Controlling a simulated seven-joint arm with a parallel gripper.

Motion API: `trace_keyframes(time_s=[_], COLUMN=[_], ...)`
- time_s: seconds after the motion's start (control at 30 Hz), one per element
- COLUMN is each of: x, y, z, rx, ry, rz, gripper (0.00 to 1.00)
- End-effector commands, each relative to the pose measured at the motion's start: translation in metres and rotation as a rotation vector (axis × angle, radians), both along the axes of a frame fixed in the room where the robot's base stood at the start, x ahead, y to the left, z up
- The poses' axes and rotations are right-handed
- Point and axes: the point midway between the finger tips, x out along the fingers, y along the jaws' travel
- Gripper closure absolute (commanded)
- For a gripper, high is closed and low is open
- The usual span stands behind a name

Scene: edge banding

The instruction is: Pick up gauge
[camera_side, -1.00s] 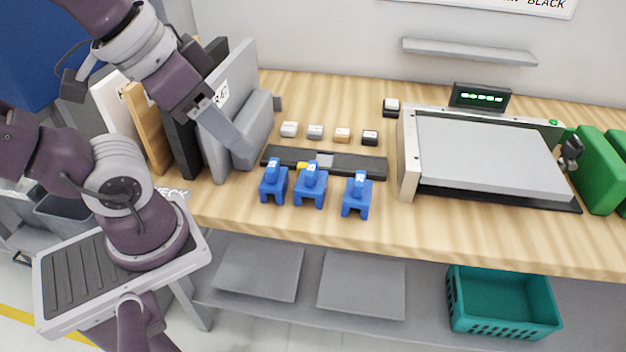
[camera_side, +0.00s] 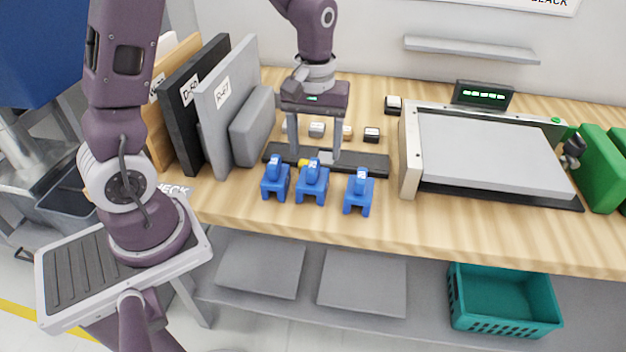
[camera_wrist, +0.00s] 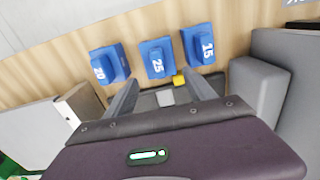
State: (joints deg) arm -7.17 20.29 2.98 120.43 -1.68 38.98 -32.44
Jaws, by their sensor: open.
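A long dark bar (camera_side: 365,162) lies on the bench, with a light grey block (camera_side: 326,157) and a small yellow part (camera_side: 304,163) near its middle. It looks like the gauge, though no label confirms this. My gripper (camera_side: 315,158) points down over the bar, its fingers apart on either side of the grey block, with nothing held. In the wrist view, the grey block (camera_wrist: 165,98) and yellow part (camera_wrist: 179,81) show between the open fingers (camera_wrist: 163,94). I cannot tell whether the fingertips touch the bar.
Three blue numbered blocks (camera_side: 312,185) stand close in front of the bar. Several small swatch blocks (camera_side: 371,135) sit behind it. Upright panels (camera_side: 228,105) and a grey block (camera_side: 253,125) stand left. A framed grey plate (camera_side: 490,150) lies right.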

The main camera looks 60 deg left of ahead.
Motion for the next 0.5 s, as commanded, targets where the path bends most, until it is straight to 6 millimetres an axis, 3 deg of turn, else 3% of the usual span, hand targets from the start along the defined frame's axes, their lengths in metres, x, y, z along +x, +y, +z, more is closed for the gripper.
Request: trace_keyframes(time_s=[0.4,0.5], x=[-0.007,-0.007], y=[-0.005,-0.005], z=[-0.066,-0.072], rx=[-0.001,-0.001], ry=[0.01,0.007], rz=[0.005,0.004], gripper=[0.37,0.37])
